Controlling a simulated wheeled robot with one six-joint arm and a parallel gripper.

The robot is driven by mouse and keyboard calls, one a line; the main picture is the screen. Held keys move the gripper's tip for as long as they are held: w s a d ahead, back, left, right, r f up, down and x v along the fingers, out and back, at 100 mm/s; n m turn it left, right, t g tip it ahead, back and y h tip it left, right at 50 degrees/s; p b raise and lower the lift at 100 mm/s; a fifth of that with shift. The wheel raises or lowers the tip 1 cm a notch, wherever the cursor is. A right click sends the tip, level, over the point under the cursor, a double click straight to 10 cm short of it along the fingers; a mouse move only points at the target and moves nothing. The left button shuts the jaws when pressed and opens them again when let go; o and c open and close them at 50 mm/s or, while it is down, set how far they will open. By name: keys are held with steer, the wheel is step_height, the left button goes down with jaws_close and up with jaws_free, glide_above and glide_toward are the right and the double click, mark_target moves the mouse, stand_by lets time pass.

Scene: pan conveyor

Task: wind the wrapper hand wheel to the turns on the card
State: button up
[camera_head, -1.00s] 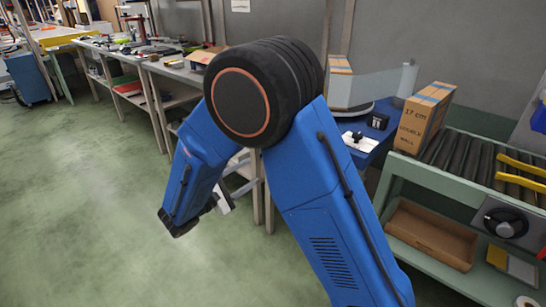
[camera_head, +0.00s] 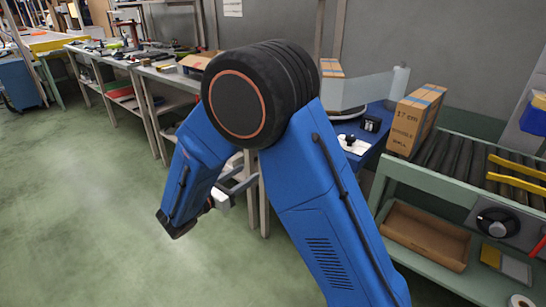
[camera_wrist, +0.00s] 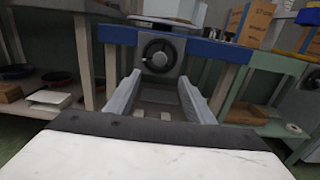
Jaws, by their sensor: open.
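The black hand wheel (camera_wrist: 160,55) is mounted on a grey housing under the front edge of the blue wrapper table (camera_wrist: 118,34), in the wrist view. My gripper (camera_wrist: 158,88) is open and empty, its two grey fingers pointing at the housing. The wheel appears beyond the fingertips and roughly centred between them. In the head view my arm hides the hand wheel, and the blue wrapper table (camera_head: 372,158) shows behind the arm with a film roll (camera_head: 400,82). I cannot read any turn count.
A cardboard carton (camera_head: 415,120) stands at the left end of the roller conveyor (camera_head: 465,165). A grey panel with a black dial (camera_head: 497,223) is on the conveyor's side. Workbenches (camera_head: 150,75) line the wall at left. The green floor (camera_head: 90,200) at left is clear.

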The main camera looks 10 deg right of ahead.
steer(key=x, duration=1.5)
steer(key=shift+d, duration=0.1)
steer(key=c, duration=1)
steer(key=shift+f+m, duration=0.1)
steer(key=shift+m, duration=1.5)
steer(key=o, duration=1)
